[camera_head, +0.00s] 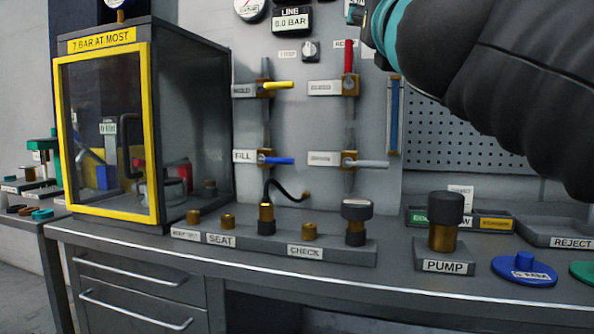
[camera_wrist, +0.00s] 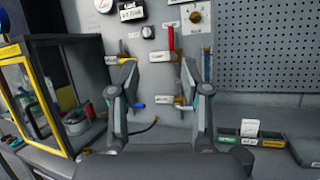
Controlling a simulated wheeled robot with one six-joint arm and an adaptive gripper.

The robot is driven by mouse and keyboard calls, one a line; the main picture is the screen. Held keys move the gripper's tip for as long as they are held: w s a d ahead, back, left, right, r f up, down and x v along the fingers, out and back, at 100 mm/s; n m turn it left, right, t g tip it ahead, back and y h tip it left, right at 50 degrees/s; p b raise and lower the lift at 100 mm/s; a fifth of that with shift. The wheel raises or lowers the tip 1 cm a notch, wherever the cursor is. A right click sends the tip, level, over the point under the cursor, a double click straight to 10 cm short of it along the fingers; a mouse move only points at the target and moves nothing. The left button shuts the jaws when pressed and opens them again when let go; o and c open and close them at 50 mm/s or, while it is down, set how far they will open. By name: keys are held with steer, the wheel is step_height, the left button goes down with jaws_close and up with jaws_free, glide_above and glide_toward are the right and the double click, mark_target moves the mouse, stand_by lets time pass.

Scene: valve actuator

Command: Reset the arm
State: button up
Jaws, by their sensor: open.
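My gripper (camera_wrist: 158,105) is open and empty in the wrist view, its two fingers spread in front of the valve panel. In the head view my dark arm with a teal ring fills the upper right, and the fingertips are out of the picture. The grey panel (camera_head: 222,110) carries a yellow lever (camera_head: 278,86), a blue lever (camera_head: 279,161) and a white-grey lever (camera_head: 372,164), all roughly level, and a red lever (camera_head: 348,58) pointing up. The red lever also shows in the wrist view (camera_wrist: 171,38) between the fingers.
A yellow-framed cabinet (camera_head: 155,130) stands at the left of the bench (camera_head: 330,280). A rack (camera_head: 340,252) with brass fittings and a black hose lies before the panel. The PUMP knob (camera_head: 445,208), a blue disc (camera_head: 523,270) and a REJECT tray (camera_head: 540,230) are at the right.

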steer(key=w+d+f+m+g+h, duration=0.1)
steer(key=d+f+m+g, duration=0.15)
steer(key=f+m, duration=0.55)
steer(key=w+d+f+m+g+h, duration=0.1)
steer(key=f+m+g, duration=0.2)
steer(key=f+m, duration=0.5)
steer(key=w+d+f+m+g, duration=0.1)
steer(key=w+f+m+g, duration=0.15)
steer(key=f+m, duration=0.6)
steer(key=s+f+m+g, duration=0.3)
steer(key=s+f, duration=0.2)
steer(key=f, duration=0.6)
steer(key=s+f+m+g+y, duration=0.1)
steer(key=s+f+m+g, duration=0.2)
steer(key=s+f, duration=0.3)
steer(key=s+f+m+g+y, duration=0.1)
steer(key=s+f+m+g, duration=0.2)
steer(key=f, duration=1.3)
steer(key=s+m, duration=0.1)
steer(key=s, duration=0.2)
steer(key=shift+d+f, duration=0.2)
steer(key=shift+d, duration=0.1)
steer(key=shift+w+m, duration=0.15)
steer(key=shift+m, duration=0.1)
